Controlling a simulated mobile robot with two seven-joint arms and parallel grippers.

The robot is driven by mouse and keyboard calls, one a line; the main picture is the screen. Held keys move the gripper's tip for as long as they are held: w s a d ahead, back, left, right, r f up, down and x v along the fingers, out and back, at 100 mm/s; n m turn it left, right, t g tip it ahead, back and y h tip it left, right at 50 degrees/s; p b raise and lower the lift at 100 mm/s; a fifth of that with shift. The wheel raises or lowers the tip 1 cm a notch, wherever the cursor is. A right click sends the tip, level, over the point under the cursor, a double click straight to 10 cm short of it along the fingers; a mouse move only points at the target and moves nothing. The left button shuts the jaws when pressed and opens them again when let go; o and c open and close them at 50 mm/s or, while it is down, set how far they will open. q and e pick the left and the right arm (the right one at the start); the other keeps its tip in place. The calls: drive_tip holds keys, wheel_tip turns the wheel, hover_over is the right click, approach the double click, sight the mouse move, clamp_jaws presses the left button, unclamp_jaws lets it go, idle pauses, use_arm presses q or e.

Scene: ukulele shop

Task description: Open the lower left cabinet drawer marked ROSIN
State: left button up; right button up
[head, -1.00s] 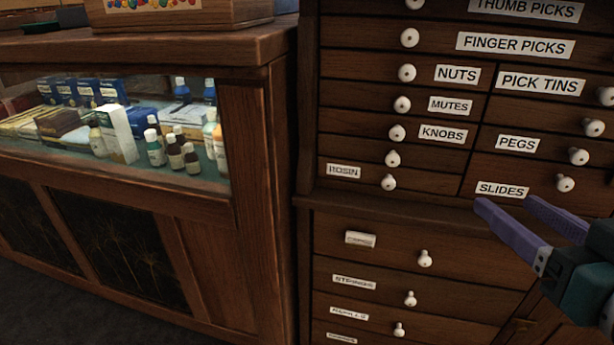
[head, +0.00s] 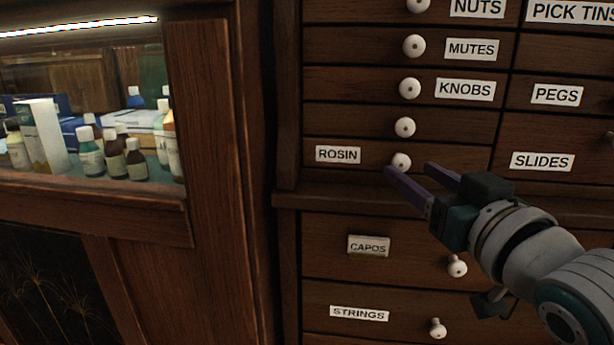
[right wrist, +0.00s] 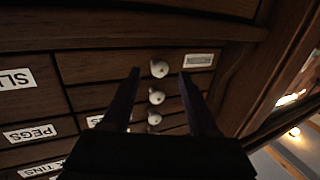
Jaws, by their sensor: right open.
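The ROSIN drawer (head: 340,175) is the lowest one in the left column of the upper cabinet section, and its front looks flush. Its white label (head: 338,155) is left of its round white knob (head: 400,162). My right gripper (head: 409,170) is open, with purple fingertips just in front of and below that knob in the head view. In the right wrist view, which is turned over, the knob (right wrist: 159,68) appears between the spread fingers (right wrist: 158,75). Contact cannot be told. My left gripper is not in view.
A ledge (head: 400,200) juts out just below the ROSIN drawer. Below it are the CAPOS drawer (head: 340,270) and STRINGS drawer (head: 340,295). The SLIDES drawer (head: 560,180) is to the right. A glass display case (head: 90,195) with bottles stands at left.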

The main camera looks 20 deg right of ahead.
sight(407, 157)
drive_tip(key=shift+w+d+b, duration=0.15)
drive_tip(key=shift+w+b, duration=0.15)
drive_tip(key=shift+w, duration=0.85)
clamp_jaws()
idle(0.6)
